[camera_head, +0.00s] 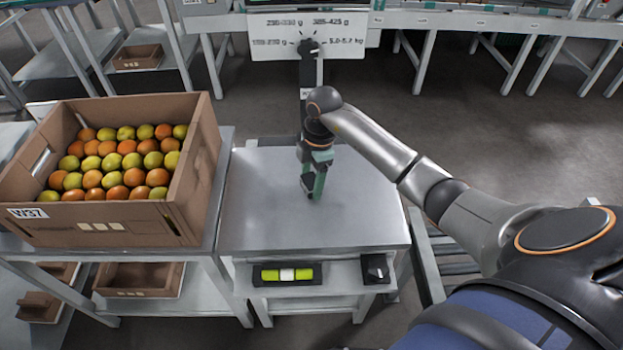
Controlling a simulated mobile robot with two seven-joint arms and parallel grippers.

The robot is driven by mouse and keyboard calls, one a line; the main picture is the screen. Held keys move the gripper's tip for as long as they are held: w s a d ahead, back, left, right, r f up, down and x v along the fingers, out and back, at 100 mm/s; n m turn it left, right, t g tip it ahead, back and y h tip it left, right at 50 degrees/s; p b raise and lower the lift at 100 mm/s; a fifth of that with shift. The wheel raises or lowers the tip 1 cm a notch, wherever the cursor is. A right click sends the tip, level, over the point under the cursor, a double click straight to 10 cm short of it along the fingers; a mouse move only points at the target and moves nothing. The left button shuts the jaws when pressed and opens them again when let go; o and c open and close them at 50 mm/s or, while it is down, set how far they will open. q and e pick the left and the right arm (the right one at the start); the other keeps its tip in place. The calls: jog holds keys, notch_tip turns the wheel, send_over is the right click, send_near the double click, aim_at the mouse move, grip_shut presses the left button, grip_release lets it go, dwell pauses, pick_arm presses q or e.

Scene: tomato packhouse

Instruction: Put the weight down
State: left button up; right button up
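My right gripper (313,188) points down over the bare metal plate of the scale (262,205), near its back half. Its dark and green fingers reach close to the plate; whether they touch it I cannot tell. I cannot make out a weight in or beside the fingers, nor whether they are open or shut. No weight shows clearly elsewhere on the plate. My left gripper is not in view.
A cardboard crate (110,222) of red and green tomatoes, labelled W37, stands left of the scale. A level with a yellow-green vial (287,274) and a black knob (376,268) sit at the scale's front. A sign with a dial (272,45) stands behind. The plate's front is clear.

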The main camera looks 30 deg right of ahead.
jog(key=o, duration=0.4)
jog(key=shift+c, duration=0.2)
notch_tip(320, 180, up, 12)
jog(key=d+p, duration=0.1)
jog(key=p, duration=0.1)
jog(key=shift+s+d+r, duration=0.15)
jog(key=shift+d, duration=0.1)
dwell(0.3)
